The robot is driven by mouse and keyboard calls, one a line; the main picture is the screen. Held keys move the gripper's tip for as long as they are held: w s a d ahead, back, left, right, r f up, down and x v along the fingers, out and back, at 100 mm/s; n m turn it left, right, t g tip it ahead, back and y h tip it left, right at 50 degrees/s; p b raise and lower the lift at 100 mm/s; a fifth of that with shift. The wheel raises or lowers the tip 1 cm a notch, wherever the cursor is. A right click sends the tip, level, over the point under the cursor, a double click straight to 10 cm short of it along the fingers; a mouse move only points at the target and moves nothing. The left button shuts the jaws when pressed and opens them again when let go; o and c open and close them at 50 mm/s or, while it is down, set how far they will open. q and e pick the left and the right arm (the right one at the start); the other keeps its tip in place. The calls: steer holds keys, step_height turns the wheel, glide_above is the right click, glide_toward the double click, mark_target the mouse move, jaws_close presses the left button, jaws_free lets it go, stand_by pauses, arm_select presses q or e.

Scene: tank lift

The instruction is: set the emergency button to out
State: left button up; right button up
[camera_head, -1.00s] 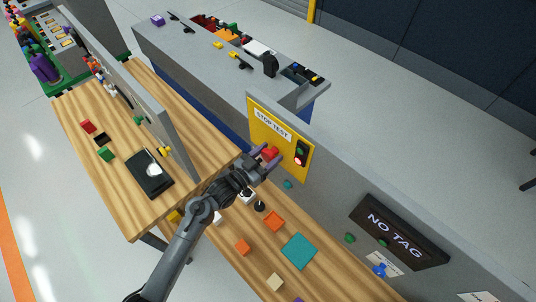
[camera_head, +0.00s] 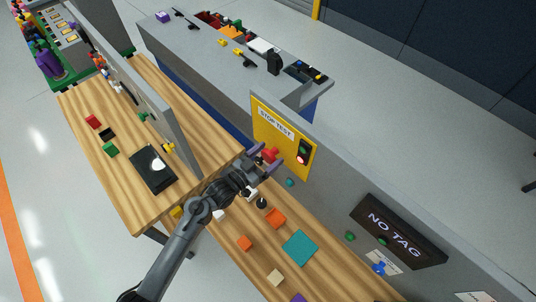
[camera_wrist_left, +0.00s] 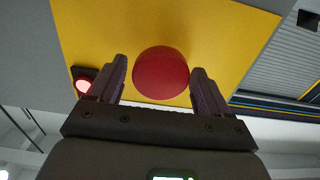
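The red emergency button (camera_head: 270,154) is on the yellow STOP TEST panel (camera_head: 266,109), which is on the grey wall. In the left wrist view the round red button (camera_wrist_left: 161,73) shows head-on against the yellow panel. My left gripper (camera_head: 266,160) is open at the button, with one finger on each side of it. In the wrist view gaps show between each finger and the button. Whether the button is in or out cannot be told. My right gripper is not in view.
A dark NO TAG sign (camera_head: 394,232) is farther right on the wall. The wooden bench (camera_head: 215,130) holds several small blocks, a teal square (camera_head: 299,247) and a black tablet-like plate (camera_head: 153,170). A grey divider (camera_head: 150,100) stands on the bench.

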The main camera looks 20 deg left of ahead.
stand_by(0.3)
arm_select(q)
steer(key=b+v, duration=0.1)
steer(key=v, duration=0.9)
steer(key=shift+s, duration=0.35)
steer(key=shift+a, duration=0.15)
